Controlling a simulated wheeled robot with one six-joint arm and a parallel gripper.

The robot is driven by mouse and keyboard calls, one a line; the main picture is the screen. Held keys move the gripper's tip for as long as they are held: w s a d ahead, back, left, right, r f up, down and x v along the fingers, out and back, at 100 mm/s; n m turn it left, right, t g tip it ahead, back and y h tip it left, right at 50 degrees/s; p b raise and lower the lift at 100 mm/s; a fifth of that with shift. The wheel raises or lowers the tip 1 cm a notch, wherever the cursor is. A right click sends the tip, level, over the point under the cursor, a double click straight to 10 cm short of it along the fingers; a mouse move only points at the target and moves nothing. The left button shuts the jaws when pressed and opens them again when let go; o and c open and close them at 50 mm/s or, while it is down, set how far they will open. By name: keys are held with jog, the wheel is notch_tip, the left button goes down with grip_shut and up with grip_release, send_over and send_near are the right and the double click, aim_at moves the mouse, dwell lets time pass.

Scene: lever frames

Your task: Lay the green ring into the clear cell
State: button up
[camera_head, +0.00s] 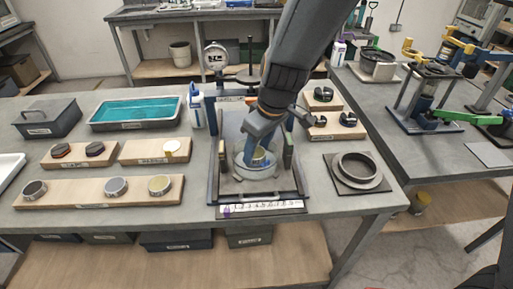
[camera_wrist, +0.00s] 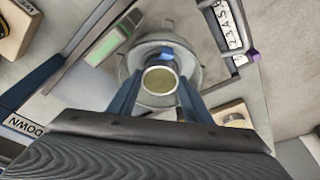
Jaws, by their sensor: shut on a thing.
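My gripper (camera_head: 257,150) reaches down into the clear cell (camera_head: 254,172), a see-through round cup on a press stand. In the wrist view its blue fingers (camera_wrist: 160,92) close on a small round piece (camera_wrist: 159,79) with a pale rim and an olive-green middle. I cannot tell whether this piece is an open ring or a disc. In the head view the piece shows as a yellowish patch (camera_head: 259,156) inside the cell's outline. Its height above the cell floor cannot be made out. The cell's wall also shows around it in the wrist view (camera_wrist: 137,60).
The press's uprights (camera_head: 287,160) stand close on both sides of the cell, with a numbered strip (camera_head: 262,209) in front. Wooden boards with round pieces (camera_head: 95,191) lie left. Dark clips (camera_head: 348,119) and a large grey ring (camera_head: 357,168) lie right. A teal-filled tray (camera_head: 137,110) stands behind left.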

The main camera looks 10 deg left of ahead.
jog(key=shift+f, duration=0.15)
dwell(0.7)
jog(key=o, duration=1.3)
jog(key=shift+c, duration=0.2)
jog(key=b+v, duration=0.1)
jog(key=v, duration=0.6)
jog(key=shift+s+d+r, duration=0.1)
jog(key=shift+r, duration=0.25)
